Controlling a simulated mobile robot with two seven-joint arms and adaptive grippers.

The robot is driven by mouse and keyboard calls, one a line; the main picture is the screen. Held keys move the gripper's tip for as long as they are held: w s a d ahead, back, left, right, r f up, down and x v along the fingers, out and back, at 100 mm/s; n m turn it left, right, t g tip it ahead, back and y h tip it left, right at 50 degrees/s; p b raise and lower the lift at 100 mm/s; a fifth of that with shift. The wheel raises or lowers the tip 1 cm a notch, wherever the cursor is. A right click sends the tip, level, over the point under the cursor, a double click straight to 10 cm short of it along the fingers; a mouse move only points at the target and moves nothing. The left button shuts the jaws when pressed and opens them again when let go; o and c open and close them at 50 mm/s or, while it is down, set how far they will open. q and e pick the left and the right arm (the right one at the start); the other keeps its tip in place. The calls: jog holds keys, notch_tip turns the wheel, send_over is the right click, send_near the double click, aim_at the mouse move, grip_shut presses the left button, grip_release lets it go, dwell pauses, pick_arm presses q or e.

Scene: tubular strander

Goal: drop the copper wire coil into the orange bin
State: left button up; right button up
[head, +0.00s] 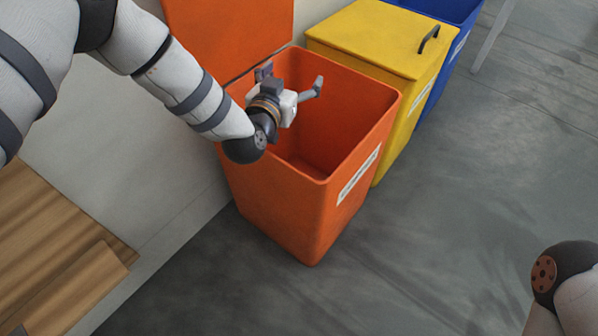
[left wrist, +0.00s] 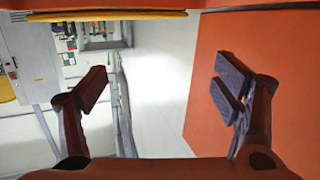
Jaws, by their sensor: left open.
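The orange bin (head: 285,205) stands upright on the floor in the middle of the head view, its lid (head: 230,35) raised at the back. My left gripper (head: 291,79) is over or within the bin's open mouth, near the back left rim. Its fingers are spread, with nothing seen between them. In the left wrist view the left gripper (left wrist: 162,88) is also open and empty, with an orange panel beside its right finger. The copper wire coil shows in neither view; part of the bin's inside is hidden. My right gripper is out of view.
A yellow bin (head: 410,75) with a closed lid and dark handle stands right behind the orange bin. A blue bin (head: 450,12) is beyond it. Brown wooden slats (head: 55,235) lie at the lower left. The grey floor (head: 480,190) at right is clear.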

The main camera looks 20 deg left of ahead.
pick_arm(q)
jog(key=s+r, duration=0.1)
jog(key=s, duration=1.1)
jog(key=shift+r, duration=0.4)
jog(key=shift+w, duration=0.1)
